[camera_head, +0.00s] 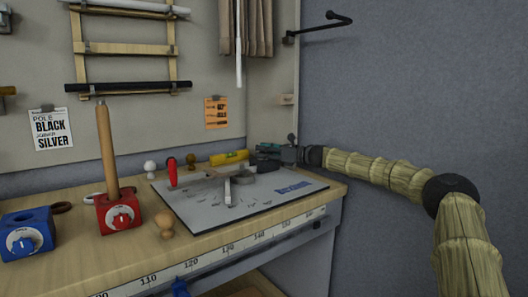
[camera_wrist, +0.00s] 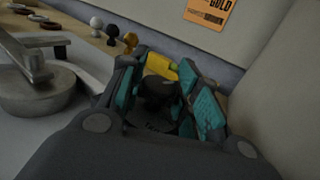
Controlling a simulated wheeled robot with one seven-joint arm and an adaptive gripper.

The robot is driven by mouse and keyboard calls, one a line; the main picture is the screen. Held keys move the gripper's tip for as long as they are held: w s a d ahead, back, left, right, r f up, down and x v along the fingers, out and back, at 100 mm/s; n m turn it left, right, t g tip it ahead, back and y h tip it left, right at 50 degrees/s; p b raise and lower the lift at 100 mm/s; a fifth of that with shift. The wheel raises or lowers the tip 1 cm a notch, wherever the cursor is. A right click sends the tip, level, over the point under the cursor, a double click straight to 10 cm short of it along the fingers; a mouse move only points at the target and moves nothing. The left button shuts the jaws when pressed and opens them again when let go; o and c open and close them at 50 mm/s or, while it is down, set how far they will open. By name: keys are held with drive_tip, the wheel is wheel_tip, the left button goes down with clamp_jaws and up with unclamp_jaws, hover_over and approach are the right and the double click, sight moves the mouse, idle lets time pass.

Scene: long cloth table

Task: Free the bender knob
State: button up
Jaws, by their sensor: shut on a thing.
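The bender is a grey round metal part with a flat lever (camera_head: 243,177) on a grey plate on the bench. It also shows at the left of the wrist view (camera_wrist: 38,88). My gripper (camera_head: 262,160) is at the back right of the plate, reaching in from the right. In the wrist view, my gripper's teal-padded fingers (camera_wrist: 160,95) are shut on a dark round knob (camera_wrist: 158,87), which I take to be the bender knob. Its lower part and any link to the bender are hidden. In the head view the fingers cover the knob.
A yellow block (camera_head: 228,157) lies behind the plate (camera_head: 270,197). A red-handled tool (camera_head: 172,172) stands at the plate's left. A red box (camera_head: 120,214) with an upright wooden rod and a blue box (camera_head: 28,235) stand left. A wooden knob (camera_head: 167,227) sits near the front. Walls rise behind and right.

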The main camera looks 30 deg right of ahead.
drive_tip(key=shift+d, duration=0.15)
drive_tip(key=o, duration=1.1)
drive_tip(key=shift+c, duration=0.2)
drive_tip(key=shift+r, duration=0.55)
wheel_tip(320, 180, up, 9)
drive_tip(key=shift+f, duration=0.15)
